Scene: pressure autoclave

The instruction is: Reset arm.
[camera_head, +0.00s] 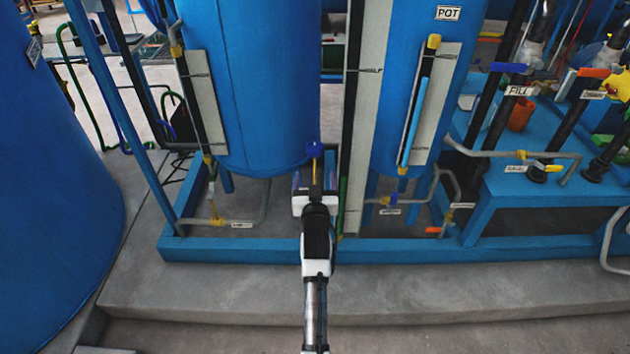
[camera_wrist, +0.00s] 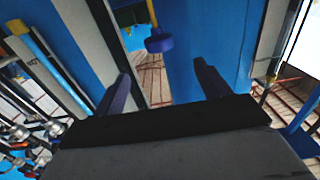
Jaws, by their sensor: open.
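My gripper (camera_wrist: 160,85) shows in the wrist view with its two dark fingers spread wide and nothing between them. A blue round knob (camera_wrist: 159,41) on a yellow stem is beyond the fingertips, apart from them, in front of a blue tank. In the head view my arm reaches forward from the bottom middle. My gripper (camera_head: 315,180) is low in front of the middle blue tank (camera_head: 265,90), just below the blue knob (camera_head: 314,149). Its fingers are hard to make out there.
A tank labelled POT (camera_head: 400,70) with a sight gauge stands right of a grey post (camera_head: 366,120). A blue base frame (camera_head: 390,250) runs along the floor. Pipes and valves, one labelled FILL (camera_head: 518,91), stand at right. A large blue vessel (camera_head: 50,200) fills the left. The concrete step (camera_head: 480,290) is clear.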

